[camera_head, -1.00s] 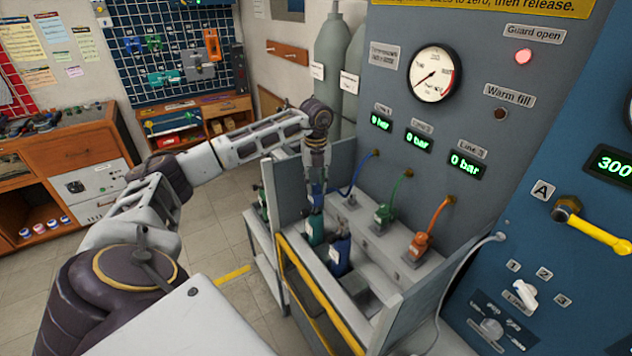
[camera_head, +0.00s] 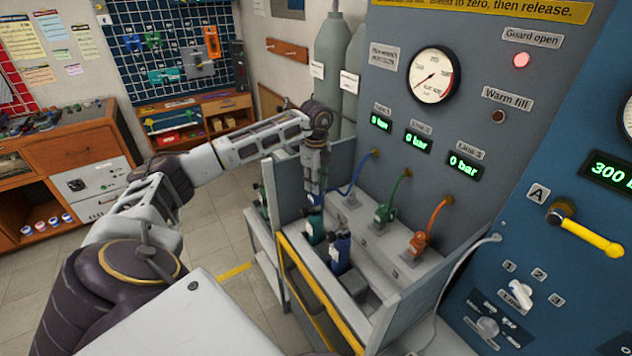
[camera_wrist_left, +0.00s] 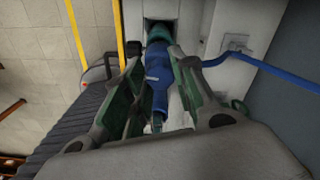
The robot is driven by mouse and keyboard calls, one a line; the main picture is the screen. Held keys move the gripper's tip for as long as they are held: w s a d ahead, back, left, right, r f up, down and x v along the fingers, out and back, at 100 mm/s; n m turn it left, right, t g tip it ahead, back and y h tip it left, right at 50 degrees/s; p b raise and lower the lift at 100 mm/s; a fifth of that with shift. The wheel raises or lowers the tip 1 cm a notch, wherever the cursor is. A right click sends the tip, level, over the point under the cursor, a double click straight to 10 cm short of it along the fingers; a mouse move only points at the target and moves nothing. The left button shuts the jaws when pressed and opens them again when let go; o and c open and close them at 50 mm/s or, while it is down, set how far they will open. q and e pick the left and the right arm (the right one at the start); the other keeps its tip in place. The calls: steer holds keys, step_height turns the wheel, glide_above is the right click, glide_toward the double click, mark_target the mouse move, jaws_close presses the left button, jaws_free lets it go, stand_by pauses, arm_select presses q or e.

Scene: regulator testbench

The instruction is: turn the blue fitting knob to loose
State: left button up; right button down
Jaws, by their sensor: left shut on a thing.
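My left gripper (camera_head: 314,190) reaches down into the grey test bench. In the left wrist view its fingers (camera_wrist_left: 158,95) lie on both sides of a blue knob (camera_wrist_left: 158,75) and are shut on it. The knob sits in line with a teal-green body (camera_wrist_left: 158,42). In the head view the fingers hide most of the knob, and the green body (camera_head: 313,230) shows below them. I cannot read the knob's turned position. My right gripper is not in view.
A dark blue unit (camera_head: 340,252) stands close beside the held one. A green fitting (camera_head: 384,213) and an orange fitting (camera_head: 419,243) with hoses stand on the ledge behind. A yellow-edged guard frame (camera_head: 315,290) borders the front. The lane displays read 0 bar.

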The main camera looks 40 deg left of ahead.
arm_select(q)
steer(key=shift+n, duration=0.6)
steer(key=o, duration=1.1)
steer(key=shift+c, duration=0.2)
steer(key=shift+r, duration=0.15)
step_height(320, 180, up, 12)
steer(key=shift+f, duration=0.2)
stand_by(0.6)
